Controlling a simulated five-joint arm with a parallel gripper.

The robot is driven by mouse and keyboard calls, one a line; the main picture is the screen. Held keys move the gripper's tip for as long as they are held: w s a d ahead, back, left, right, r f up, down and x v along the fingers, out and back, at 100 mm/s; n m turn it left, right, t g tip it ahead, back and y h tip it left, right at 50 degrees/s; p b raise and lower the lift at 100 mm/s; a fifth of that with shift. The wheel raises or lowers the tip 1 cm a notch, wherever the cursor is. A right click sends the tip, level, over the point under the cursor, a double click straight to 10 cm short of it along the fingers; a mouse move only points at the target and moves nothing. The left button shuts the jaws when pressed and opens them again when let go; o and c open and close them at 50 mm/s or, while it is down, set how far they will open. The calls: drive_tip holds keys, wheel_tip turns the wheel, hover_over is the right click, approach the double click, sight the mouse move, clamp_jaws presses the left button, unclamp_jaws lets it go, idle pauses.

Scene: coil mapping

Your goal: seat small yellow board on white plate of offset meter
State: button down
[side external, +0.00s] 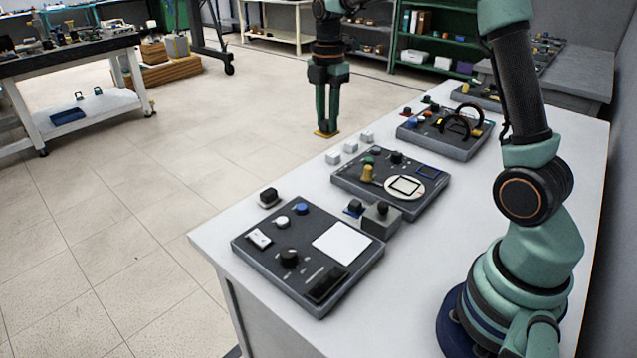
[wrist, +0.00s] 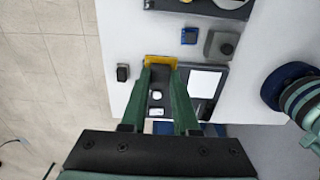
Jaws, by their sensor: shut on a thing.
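My gripper (side external: 327,124) is shut on a small yellow board (side external: 325,134) and holds it in the air. In the wrist view the board (wrist: 160,61) spans my fingertips (wrist: 160,68). A dark grey box (side external: 270,285) at the table's near end bears a square white plate (side external: 341,243), bare, also seen in the wrist view (wrist: 205,82) right of my fingers. A second dark box (side external: 345,183) bears a round white plate (side external: 417,192) with a black square outline. I cannot tell which box is the offset meter.
A grey block with a black knob (side external: 381,219) and a small blue piece (side external: 353,208) stand between the boxes. A black knob (side external: 269,197) and several white cubes (side external: 350,147) lie near the table's left edge. A third box (side external: 450,140) with a black arch is farther back.

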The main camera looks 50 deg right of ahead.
drive_tip(key=shift+s+a+r, duration=0.1)
drive_tip(key=shift+a+r, duration=0.05)
drive_tip(key=shift+a, duration=0.05)
drive_tip(key=s+a+f, duration=0.9)
drive_tip(key=s+a, duration=0.2)
drive_tip(key=s, duration=0.2)
drive_tip(key=shift+s+d+f, duration=0.1)
drive_tip(key=shift+d+f, duration=0.05)
drive_tip(key=shift+f, duration=1.35)
drive_tip(key=shift+s+d+f, duration=0.1)
drive_tip(key=shift+f, duration=1.35)
drive_tip(key=shift+f, duration=0.5)
drive_tip(key=c, duration=0.6)
unclamp_jaws()
drive_tip(key=shift+o, duration=0.4)
